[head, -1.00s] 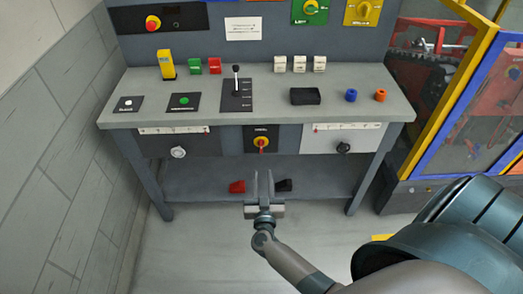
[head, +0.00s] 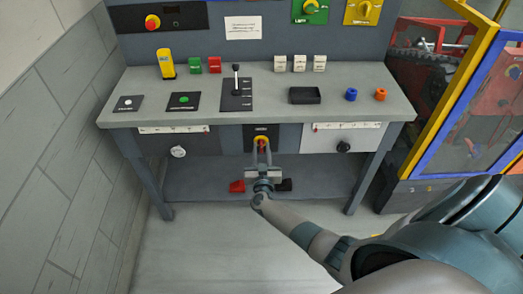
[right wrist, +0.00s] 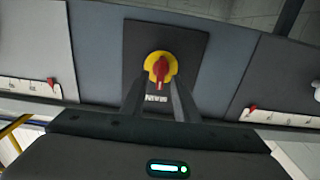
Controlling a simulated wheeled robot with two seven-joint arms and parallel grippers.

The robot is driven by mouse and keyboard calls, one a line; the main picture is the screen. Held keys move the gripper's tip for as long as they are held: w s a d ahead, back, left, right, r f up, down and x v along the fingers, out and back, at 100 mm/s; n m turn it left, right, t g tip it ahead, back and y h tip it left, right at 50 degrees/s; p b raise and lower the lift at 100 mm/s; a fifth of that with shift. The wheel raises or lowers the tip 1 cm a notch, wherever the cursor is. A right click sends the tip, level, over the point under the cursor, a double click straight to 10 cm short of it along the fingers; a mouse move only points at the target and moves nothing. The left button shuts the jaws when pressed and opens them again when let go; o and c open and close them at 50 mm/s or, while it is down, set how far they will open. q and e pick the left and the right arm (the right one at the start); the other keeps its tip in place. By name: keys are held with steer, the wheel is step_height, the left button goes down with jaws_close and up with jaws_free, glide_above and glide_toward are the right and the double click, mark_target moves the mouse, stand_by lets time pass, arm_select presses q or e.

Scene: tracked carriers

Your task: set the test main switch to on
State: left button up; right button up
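The main switch (head: 261,141) is a red rotary handle on a yellow round base, on a dark plate in the middle of the bench's front. In the right wrist view the switch (right wrist: 160,68) is straight ahead, its red handle in line with the plate's long side. A label reading MAIN, upside down in that view, lies beside it. My right gripper (head: 263,151) is open and empty in front of the switch. In the right wrist view its fingers (right wrist: 157,85) point at the switch, one to each side. I cannot tell whether they touch it. My left gripper is not in view.
The grey bench top (head: 220,116) carries a black lever (head: 236,80), several buttons and a black tray (head: 304,95). Front panels beside the switch hold a white knob (head: 178,151) and a black knob (head: 343,147). A yellow and blue fence (head: 445,100) stands right. Floor in front is clear.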

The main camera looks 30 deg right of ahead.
jaws_close()
